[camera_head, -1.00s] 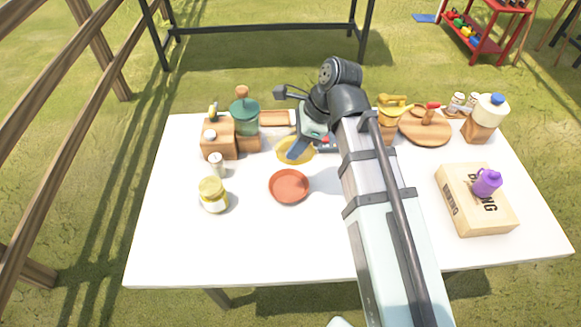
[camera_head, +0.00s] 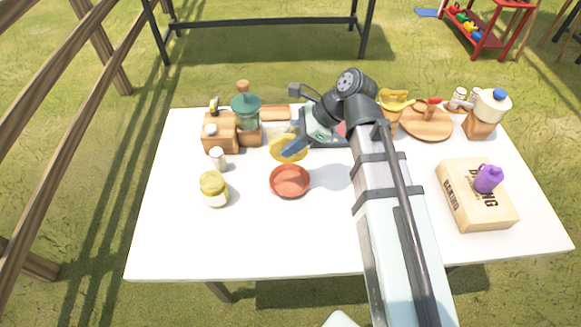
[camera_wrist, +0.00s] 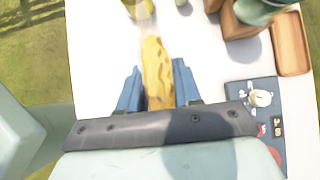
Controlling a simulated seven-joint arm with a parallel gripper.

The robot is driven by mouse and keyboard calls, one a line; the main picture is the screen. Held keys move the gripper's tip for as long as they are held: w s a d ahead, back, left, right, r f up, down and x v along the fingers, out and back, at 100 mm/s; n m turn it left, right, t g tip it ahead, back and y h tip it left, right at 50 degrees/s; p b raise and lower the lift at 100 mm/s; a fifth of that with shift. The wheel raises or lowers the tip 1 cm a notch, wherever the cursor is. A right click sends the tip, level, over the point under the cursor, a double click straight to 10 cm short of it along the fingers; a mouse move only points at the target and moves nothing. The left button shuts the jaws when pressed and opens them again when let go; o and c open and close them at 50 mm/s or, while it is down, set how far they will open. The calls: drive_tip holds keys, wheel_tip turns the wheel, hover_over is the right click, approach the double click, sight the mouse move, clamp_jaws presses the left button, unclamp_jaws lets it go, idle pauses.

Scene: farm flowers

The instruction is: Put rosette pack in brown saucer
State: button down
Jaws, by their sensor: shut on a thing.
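The yellow, wavy-surfaced piece (camera_head: 281,148), which I take to be the rosette pack, is in my gripper (camera_head: 293,150). In the wrist view the pack (camera_wrist: 157,72) stands edge-on between the two blue fingers of my gripper (camera_wrist: 158,92), which are shut on it. It appears held above the table; the exact height is unclear. The brown saucer (camera_head: 290,182) is a round reddish-brown dish, flat on the white table and seemingly empty. In the head view it lies just below the pack, towards the front. It does not show in the wrist view.
A yellow-lidded jar (camera_head: 214,189) and a small white shaker (camera_head: 217,159) stand left of the saucer. The front table is clear.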

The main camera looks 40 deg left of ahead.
sight(291, 163)
drive_tip(key=shift+f, duration=4.3)
drive_tip(key=shift+f, duration=0.5)
drive_tip(key=c, duration=0.8)
unclamp_jaws()
drive_tip(key=shift+r, duration=0.55)
drive_tip(key=v, duration=1.2)
